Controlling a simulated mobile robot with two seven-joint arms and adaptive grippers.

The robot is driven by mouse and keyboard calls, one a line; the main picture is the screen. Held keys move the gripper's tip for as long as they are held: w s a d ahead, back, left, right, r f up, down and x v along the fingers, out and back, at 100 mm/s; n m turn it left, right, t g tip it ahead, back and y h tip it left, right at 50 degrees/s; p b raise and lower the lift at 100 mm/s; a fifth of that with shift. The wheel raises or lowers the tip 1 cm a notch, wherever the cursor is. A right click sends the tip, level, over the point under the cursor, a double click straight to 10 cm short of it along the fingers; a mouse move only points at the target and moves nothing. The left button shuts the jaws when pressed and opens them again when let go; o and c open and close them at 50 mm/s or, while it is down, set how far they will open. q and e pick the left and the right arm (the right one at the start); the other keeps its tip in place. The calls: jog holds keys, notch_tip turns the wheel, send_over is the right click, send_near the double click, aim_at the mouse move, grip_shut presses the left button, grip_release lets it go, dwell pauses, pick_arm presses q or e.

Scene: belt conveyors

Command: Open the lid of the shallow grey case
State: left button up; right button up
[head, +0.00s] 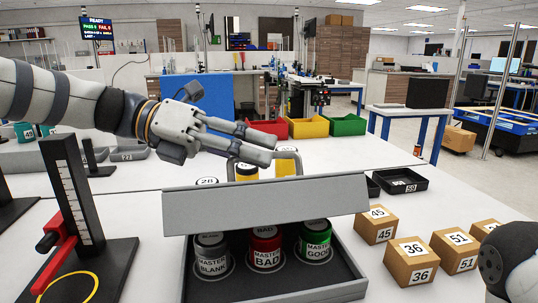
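The shallow grey case (334,291) stands on the white table at the bottom centre. Its grey lid (265,205) is raised and tilted above the case, so the front of the inside shows. Inside stand three labelled cans: master blank (211,256), master bad (266,250) and master good (315,243). My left gripper (272,148) is just beyond the lid's upper edge, beside a thin grey handle (231,166). Its two fingers lie close together; whether they grip the handle is unclear. My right gripper is out of view; only part of my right arm shows at the lower right.
A black gauge stand with a red clamp (70,210) is left of the case. Numbered cardboard boxes (411,260) stand to the right. Red, yellow and green bins (308,127) are farther back.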

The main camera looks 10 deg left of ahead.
pick_arm(q)
jog(key=shift+x, duration=1.2)
grip_shut()
jog(key=shift+w, duration=0.1)
